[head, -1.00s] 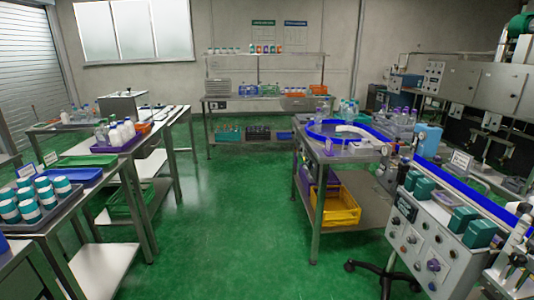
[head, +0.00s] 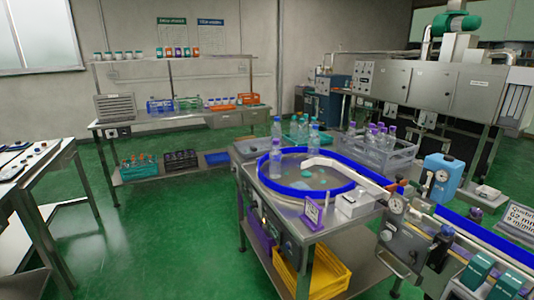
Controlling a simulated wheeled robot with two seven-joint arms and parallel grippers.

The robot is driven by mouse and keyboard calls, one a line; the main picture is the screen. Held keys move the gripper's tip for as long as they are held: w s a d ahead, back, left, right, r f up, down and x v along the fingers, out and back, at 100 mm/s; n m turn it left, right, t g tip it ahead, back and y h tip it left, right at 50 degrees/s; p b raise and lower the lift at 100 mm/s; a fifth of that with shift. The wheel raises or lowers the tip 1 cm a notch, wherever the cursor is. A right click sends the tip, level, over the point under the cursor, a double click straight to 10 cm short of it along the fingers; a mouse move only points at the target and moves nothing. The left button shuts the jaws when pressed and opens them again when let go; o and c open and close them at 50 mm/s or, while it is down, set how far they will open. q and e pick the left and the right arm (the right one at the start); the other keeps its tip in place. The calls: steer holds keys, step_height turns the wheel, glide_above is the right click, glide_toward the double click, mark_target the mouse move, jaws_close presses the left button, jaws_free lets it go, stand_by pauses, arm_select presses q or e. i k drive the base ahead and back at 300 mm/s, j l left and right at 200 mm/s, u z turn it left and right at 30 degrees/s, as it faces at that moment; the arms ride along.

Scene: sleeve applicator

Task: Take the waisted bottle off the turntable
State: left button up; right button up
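The turntable (head: 318,178) is a grey disc with a blue rim, set in a steel table right of centre in the head view. Another tall bottle (head: 314,134) stands behind the rim. At this size I cannot tell which bottle is waisted. Neither of my grippers shows in the view.
A grey crate (head: 405,165) of purple-capped bottles stands behind the turntable. A blue-railed conveyor (head: 490,240) runs right. A yellow crate (head: 325,272) sits on the shelf below. Green floor (head: 165,225) is clear to the left.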

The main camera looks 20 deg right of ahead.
mark_target(275, 155)
steer(key=i+j+z, duration=0.1)
steer(key=i+z, duration=0.35)
steer(key=i+j+z, duration=0.9)
steer(key=i+l, duration=0.05)
steer(key=i, duration=0.1)
